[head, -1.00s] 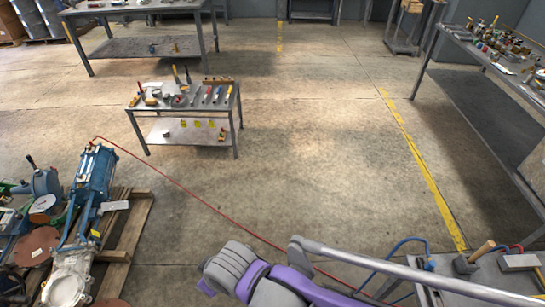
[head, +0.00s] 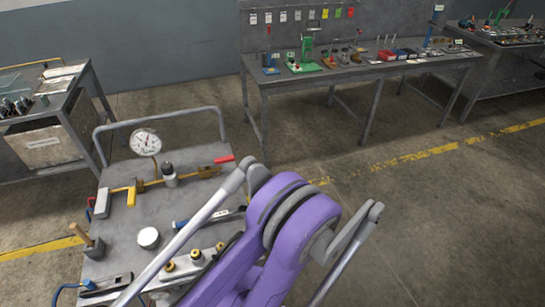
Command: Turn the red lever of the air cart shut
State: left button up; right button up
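The air cart (head: 120,235) stands at the left in the head view, its grey top carrying a brass pipe run (head: 155,184). The red lever (head: 223,159) is at the right end of this run, by the cart's right edge. It points right and slightly up, roughly in line with the pipe. A round white dial gauge (head: 145,142) stands behind the pipe, and a yellow lever (head: 131,196) is on its left part. My purple arm crosses the lower middle and hides the cart's near right part. Neither gripper's fingers are visible.
A grey tube handle (head: 160,114) rises at the cart's far edge. A workbench (head: 350,75) with tools stands behind to the right. Floor with a yellow line (head: 410,156) is open on the right.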

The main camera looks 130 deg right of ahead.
aim_at(224, 159)
jog(key=l+z, duration=0.15)
jog(key=z, duration=3.7)
jog(key=i+u, duration=0.2)
jog(key=u, duration=0.3)
jog(key=i+u, duration=0.25)
jog(key=u, duration=0.25)
